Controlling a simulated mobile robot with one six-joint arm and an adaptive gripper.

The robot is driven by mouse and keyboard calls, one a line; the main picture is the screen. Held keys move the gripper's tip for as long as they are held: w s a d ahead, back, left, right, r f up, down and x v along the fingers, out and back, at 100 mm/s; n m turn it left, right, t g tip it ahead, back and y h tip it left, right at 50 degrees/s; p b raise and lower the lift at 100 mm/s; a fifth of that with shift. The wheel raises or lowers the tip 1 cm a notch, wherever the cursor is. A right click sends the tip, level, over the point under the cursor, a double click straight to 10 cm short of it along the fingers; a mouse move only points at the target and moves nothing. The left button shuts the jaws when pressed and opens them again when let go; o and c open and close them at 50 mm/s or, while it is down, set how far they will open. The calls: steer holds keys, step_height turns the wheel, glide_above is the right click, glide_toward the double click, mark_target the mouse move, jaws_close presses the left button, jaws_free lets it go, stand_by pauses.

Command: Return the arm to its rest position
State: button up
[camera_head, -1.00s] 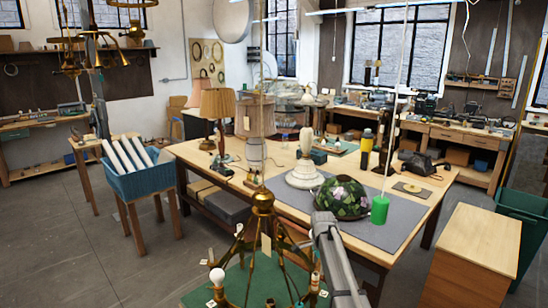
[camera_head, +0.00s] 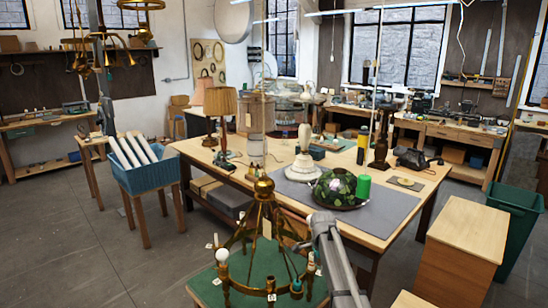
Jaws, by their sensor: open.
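A grey arm link (camera_head: 335,255) of mine rises from the bottom edge, right of centre. Its upper end is near the front edge of the main workbench (camera_head: 408,232). No gripper fingers show, so I cannot see my gripper or anything it may hold. A brass chandelier frame (camera_head: 264,190) with several sockets stands over a green surface (camera_head: 250,262), just left of the arm link.
On the bench are a leaded-glass shade (camera_head: 338,187), a green cylinder (camera_head: 364,188), a white lamp base (camera_head: 303,168) and a tan-shaded lamp (camera_head: 220,105). A wooden cabinet (camera_head: 460,245) and green bin (camera_head: 518,210) stand right.

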steer(key=s+f+n+b, duration=0.3)
steer(key=s+n, duration=0.2)
steer(key=s, duration=0.4)
steer(key=s+f+n+b, duration=0.3)
steer(key=s+n, duration=0.2)
steer(key=s, duration=0.4)
steer(key=s+f+n+b, duration=0.4)
steer(key=s+n, duration=0.1)
steer(key=s, duration=0.4)
steer(key=shift+s+d, duration=0.2)
steer(key=shift+d, duration=0.05)
